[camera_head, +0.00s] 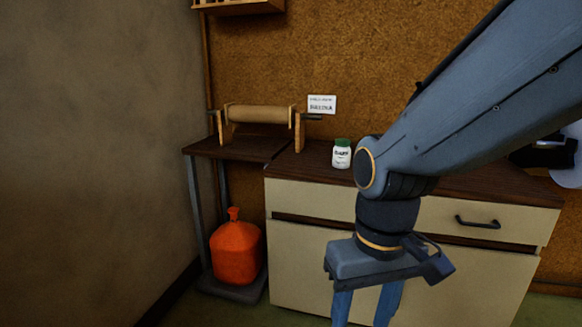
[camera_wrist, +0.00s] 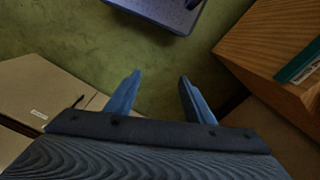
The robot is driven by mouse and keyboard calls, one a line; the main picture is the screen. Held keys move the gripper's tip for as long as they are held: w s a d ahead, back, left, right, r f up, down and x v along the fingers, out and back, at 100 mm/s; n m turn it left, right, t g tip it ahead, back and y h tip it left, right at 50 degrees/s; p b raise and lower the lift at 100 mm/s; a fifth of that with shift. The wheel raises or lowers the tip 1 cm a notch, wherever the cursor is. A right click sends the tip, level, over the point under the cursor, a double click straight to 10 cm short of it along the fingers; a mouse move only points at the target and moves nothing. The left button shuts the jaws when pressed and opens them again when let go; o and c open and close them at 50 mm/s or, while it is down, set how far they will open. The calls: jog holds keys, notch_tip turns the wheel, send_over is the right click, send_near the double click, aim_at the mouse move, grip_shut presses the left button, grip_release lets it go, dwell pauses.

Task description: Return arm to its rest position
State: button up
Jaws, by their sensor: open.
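My gripper (camera_head: 364,309) hangs from my blue-grey arm in front of the cream cabinet, pointing down. Its fingertips run off the bottom edge of the head view. In the wrist view my gripper (camera_wrist: 158,82) shows two blue fingers spread apart. Nothing is between them, only green floor (camera_wrist: 100,50) below. My arm reaches in from the upper right of the head view and hides part of the cabinet and its top.
A cream cabinet (camera_head: 300,250) with a dark wood top stands close behind my gripper. On it is a white jar (camera_head: 341,156) with a green lid. A roller stand (camera_head: 259,116) is to the left. An orange container (camera_head: 236,250) sits low beside the cabinet.

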jog(key=d+r+m+p, duration=0.3)
jog(key=d+r+p, duration=0.5)
jog(key=p, duration=0.8)
jog(key=shift+s+d+r+h, duration=0.15)
jog(key=shift+d+r+h, duration=0.15)
jog(key=shift+r, duration=0.5)
